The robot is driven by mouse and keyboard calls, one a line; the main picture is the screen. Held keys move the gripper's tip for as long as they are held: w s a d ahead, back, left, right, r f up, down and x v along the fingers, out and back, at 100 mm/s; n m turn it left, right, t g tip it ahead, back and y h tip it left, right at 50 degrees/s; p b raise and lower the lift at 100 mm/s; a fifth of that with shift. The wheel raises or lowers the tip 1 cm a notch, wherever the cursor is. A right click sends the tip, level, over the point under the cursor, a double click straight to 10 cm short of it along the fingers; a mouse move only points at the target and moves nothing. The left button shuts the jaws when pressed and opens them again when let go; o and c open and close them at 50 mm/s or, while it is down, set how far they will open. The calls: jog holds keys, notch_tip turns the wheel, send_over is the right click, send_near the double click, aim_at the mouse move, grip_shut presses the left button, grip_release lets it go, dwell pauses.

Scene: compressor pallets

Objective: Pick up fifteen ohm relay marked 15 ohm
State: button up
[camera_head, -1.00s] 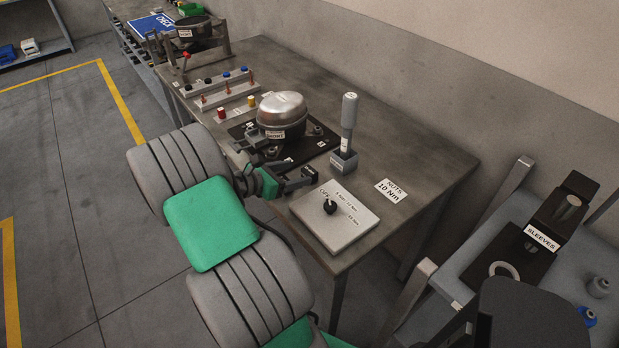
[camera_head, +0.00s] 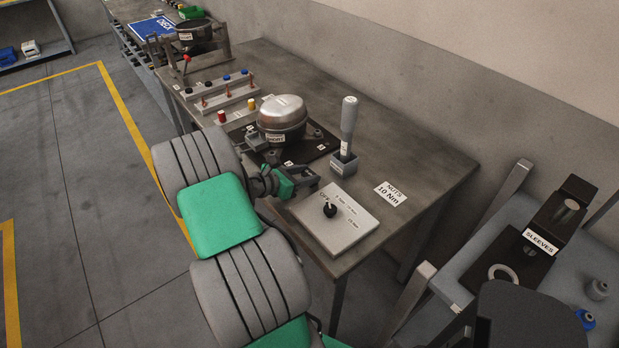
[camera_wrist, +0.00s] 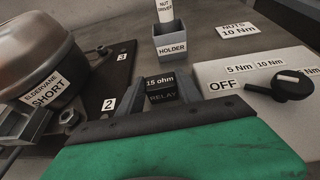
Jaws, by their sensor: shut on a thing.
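The relay (camera_wrist: 160,88) is a small dark block labelled "15 ohm" and "RELAY", seen in the middle of the wrist view. My gripper (camera_wrist: 160,92) is shut on it, with a grey finger on each side. In the head view my gripper (camera_head: 306,184) is over the near edge of the workbench, between the compressor and the switch panel. The relay is too small there to make out. Whether it touches anything below cannot be told.
A compressor (camera_head: 283,112) labelled "SHORT" stands on a dark numbered plate (camera_wrist: 118,82) left of my gripper. A nut driver (camera_head: 348,118) stands in its holder (camera_head: 344,163) behind. A panel (camera_head: 345,232) with an OFF knob lies right.

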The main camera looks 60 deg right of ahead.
jog(key=c, duration=0.6)
